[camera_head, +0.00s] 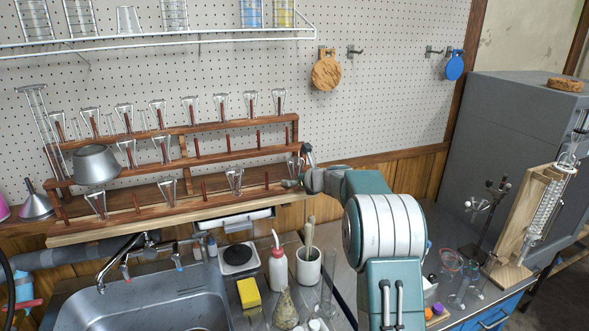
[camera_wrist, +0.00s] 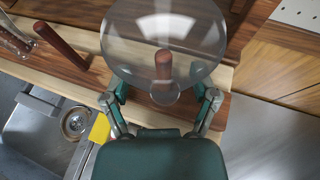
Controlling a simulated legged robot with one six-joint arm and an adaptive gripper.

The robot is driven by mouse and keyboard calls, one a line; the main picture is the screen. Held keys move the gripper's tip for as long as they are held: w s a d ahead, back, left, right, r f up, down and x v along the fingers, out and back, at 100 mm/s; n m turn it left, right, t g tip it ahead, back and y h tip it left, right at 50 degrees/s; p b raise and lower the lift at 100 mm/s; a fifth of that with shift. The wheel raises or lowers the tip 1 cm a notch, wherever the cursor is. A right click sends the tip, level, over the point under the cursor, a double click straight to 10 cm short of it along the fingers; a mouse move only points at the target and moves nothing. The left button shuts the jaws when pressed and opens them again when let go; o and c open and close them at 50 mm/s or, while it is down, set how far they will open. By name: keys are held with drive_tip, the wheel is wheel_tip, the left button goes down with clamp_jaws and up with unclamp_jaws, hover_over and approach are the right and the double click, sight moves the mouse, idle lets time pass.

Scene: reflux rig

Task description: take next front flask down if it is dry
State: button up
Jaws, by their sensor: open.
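A wooden drying rack (camera_head: 225,203) carries clear conical flasks upside down on dark red pegs. In its front row, one flask (camera_head: 294,164) sits at the right end, with others (camera_head: 234,180) further left. My gripper (camera_head: 297,177) is at that right-end flask. In the wrist view the flask (camera_wrist: 160,30) is large, over its peg, with its neck between the spread fingers of my gripper (camera_wrist: 162,96). The gripper is open and no grip shows. The glass looks clear; I see no drops, but cannot tell for certain that it is dry.
A sink (camera_head: 165,300) with a tap lies below the rack. A red-tipped wash bottle (camera_head: 278,268), a yellow sponge (camera_head: 249,293) and a white cup (camera_head: 308,268) stand beside it. A grey metal funnel (camera_head: 96,165) is at the rack's left. Bare pegs (camera_wrist: 62,46) stand nearby.

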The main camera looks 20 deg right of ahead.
drive_tip(key=c, duration=0.8)
drive_tip(key=shift+d, duration=0.15)
clamp_jaws()
drive_tip(key=shift+d, duration=0.25)
